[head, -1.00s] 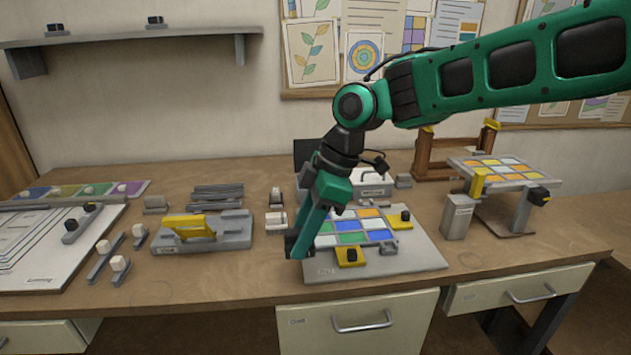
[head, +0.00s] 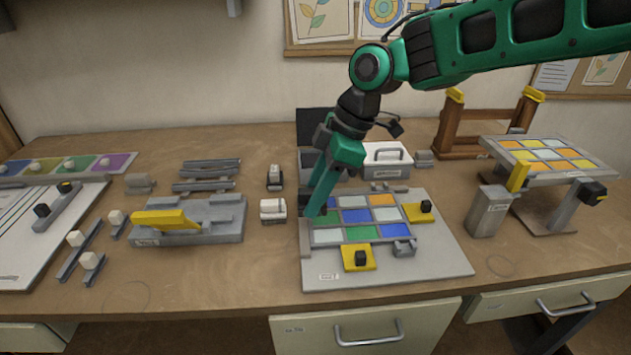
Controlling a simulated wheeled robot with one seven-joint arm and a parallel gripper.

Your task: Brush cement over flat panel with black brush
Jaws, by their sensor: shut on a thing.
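The flat panel (head: 365,216) of blue, green, white and orange glass squares lies on a grey base board (head: 440,262) at the front centre of the table. My gripper (head: 314,212) points down at the panel's left edge. It is shut on a thin tool, most likely the black brush, which is mostly hidden; I cannot tell whether its tip touches the panel. A second tiled panel (head: 550,156) rests raised on a stand at the right.
Yellow clamps with black knobs (head: 359,257) (head: 420,211) sit on the panel's front and right edges. A grey tool holder with a yellow piece (head: 165,220) and a small white block (head: 273,210) stand to the left. A wooden rack (head: 474,128) is behind right.

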